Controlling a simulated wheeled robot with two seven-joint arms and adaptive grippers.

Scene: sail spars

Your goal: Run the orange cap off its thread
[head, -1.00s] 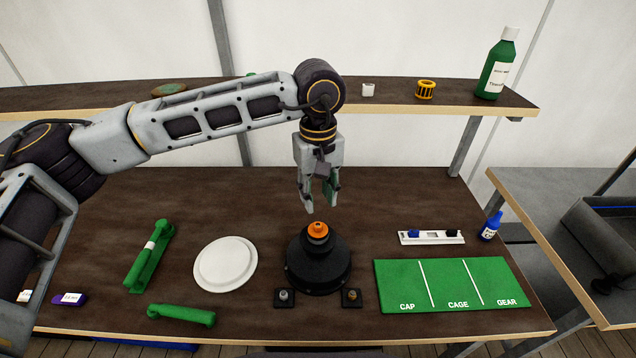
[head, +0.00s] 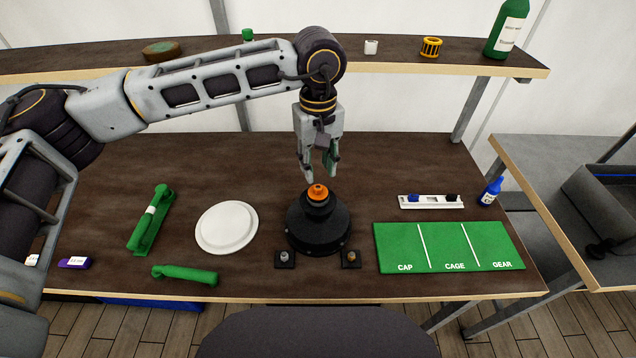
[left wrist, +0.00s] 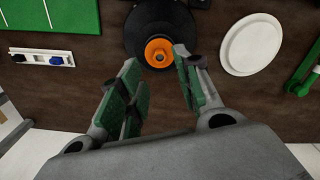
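The orange cap (head: 317,192) sits on top of a black round base (head: 318,228) that stands on the table. In the left wrist view the cap (left wrist: 159,51) shows on the black base (left wrist: 165,22), just beyond my fingertips. My left gripper (head: 319,178) points down above the cap, open and empty, with a small gap between fingers and cap. In the left wrist view its green-padded fingers (left wrist: 158,64) stand apart. A green mat (head: 450,247) marked CAP, CAGE and GEAR lies to the right and is empty. My right gripper is not in view.
A white round dish (head: 226,228) and two green tools (head: 150,220) lie left of the base. Two small black blocks with bolts (head: 285,259) sit at its front. A white tray (head: 431,201) and a blue bottle (head: 489,193) are at right. A shelf (head: 400,69) runs behind.

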